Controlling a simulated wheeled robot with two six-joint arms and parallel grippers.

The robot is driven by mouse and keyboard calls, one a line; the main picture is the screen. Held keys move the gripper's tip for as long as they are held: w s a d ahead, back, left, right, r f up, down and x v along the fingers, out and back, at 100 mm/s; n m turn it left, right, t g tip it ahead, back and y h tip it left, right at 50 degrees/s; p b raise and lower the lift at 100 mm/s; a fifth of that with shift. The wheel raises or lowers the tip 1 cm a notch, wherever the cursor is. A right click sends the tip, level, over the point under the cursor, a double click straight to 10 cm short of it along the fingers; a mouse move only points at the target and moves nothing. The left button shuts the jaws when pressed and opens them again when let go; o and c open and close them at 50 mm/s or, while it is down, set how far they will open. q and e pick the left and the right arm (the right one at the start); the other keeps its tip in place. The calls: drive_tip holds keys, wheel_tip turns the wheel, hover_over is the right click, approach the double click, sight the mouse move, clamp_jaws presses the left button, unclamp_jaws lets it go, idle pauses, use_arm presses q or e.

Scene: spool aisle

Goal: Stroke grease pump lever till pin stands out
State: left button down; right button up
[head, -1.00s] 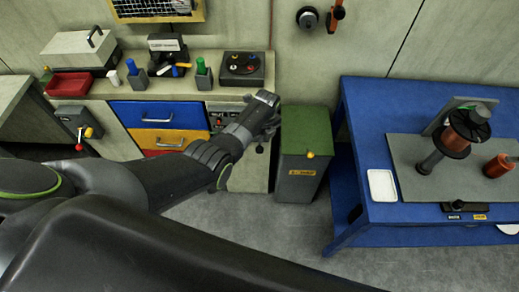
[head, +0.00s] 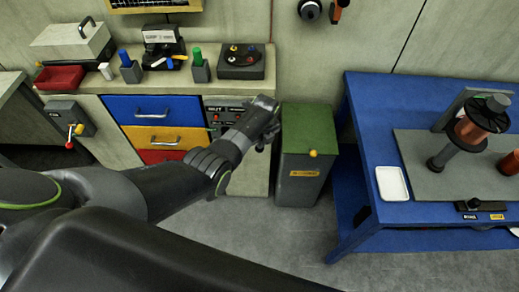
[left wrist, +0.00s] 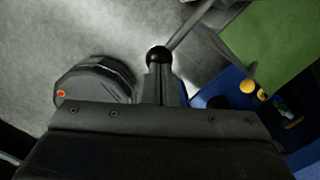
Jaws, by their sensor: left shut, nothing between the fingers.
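My left gripper (head: 268,118) is shut and empty in front of the control panel (head: 226,114), between the drawers and a green-lidded bin. In the left wrist view its closed fingers (left wrist: 160,85) point at a black ball knob (left wrist: 157,57) on a thin grey rod (left wrist: 190,25), which looks like the pump lever. The knob sits right at the fingertips; I cannot tell whether they touch. In the head view the gripper hides most of that lever. I cannot make out the pin. My right gripper is out of view.
The green-lidded bin (head: 307,165) with a yellow knob stands close to the gripper's right. A blue table (head: 370,110) with a copper spool (head: 470,130) is further right. A grey box (head: 66,117) with red and yellow knobs is at left. Grey floor (head: 270,240) lies open in front.

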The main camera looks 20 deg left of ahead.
use_arm(q)
drive_tip(key=shift+f, duration=0.15)
wheel_tip(320, 180, down, 4)
drive_tip(key=b, duration=0.3)
drive_tip(key=shift+f+b, duration=0.2)
drive_tip(key=shift+b, duration=0.1)
drive_tip(key=shift+r, duration=0.15)
drive_tip(key=s+d+p, duration=0.1)
drive_tip(key=s+d+r+p, duration=0.1)
drive_tip(key=p, duration=0.1)
drive_tip(key=shift+d, duration=0.15)
drive_tip(key=shift+w, duration=0.15)
